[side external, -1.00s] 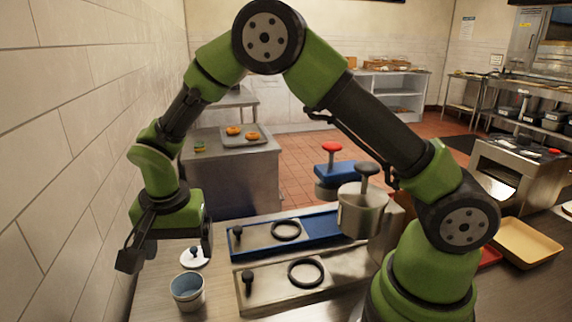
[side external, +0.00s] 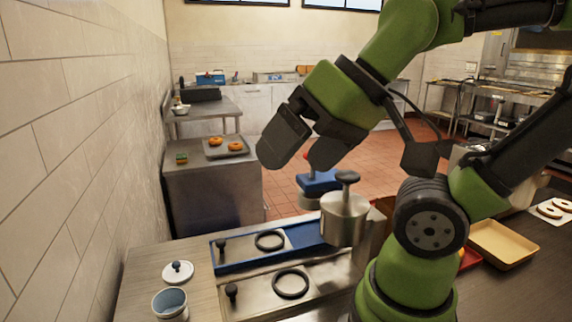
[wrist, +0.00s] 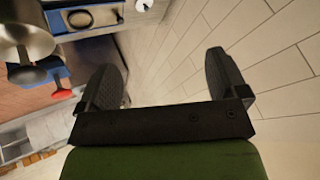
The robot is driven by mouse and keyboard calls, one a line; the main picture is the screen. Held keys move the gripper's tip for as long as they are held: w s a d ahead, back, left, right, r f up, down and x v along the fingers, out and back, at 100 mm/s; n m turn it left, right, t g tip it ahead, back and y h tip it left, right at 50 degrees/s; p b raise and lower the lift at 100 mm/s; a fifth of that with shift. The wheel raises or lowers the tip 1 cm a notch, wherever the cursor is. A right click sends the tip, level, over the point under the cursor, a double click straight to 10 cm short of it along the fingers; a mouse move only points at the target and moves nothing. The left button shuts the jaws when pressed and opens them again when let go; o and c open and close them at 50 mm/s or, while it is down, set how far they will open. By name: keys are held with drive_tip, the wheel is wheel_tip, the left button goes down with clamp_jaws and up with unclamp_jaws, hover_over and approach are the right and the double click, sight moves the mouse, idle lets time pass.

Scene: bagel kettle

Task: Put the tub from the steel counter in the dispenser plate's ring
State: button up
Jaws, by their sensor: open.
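An open tub (side external: 170,304), pale outside and blue inside, stands upright on the light brown counter (side external: 140,262) at the lower left. Two plates lie right of it: a bare steel plate with a black ring (side external: 290,283) and a blue-edged plate with another black ring (side external: 270,240). Both rings are empty. My gripper (side external: 297,155) is high above the plates, tilted, open and empty. The wrist view shows its spread fingers (wrist: 163,65) with only wall between them. The tub is not visible in the wrist view.
A white lid (side external: 178,272) lies behind the tub. A steel dispenser cup (side external: 343,221) with a black knob and a blue one (side external: 319,183) with a red knob stand beside the plates. A tan tray (side external: 501,243) is at right. The wall borders the left side.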

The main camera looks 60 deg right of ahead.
idle(0.4)
drive_tip(key=g+h, duration=0.2)
drive_tip(key=g, duration=0.5)
hover_over(170, 304)
drive_tip(key=s, duration=0.2)
drive_tip(key=f, duration=2.4)
drive_tip(key=shift+w+a+f, duration=0.15)
drive_tip(key=shift+a+f, duration=0.05)
drive_tip(key=shift+a, duration=0.2)
drive_tip(key=f, duration=0.6)
drive_tip(key=shift+a, duration=0.2)
drive_tip(key=shift+r, duration=0.1)
drive_tip(key=c, duration=1)
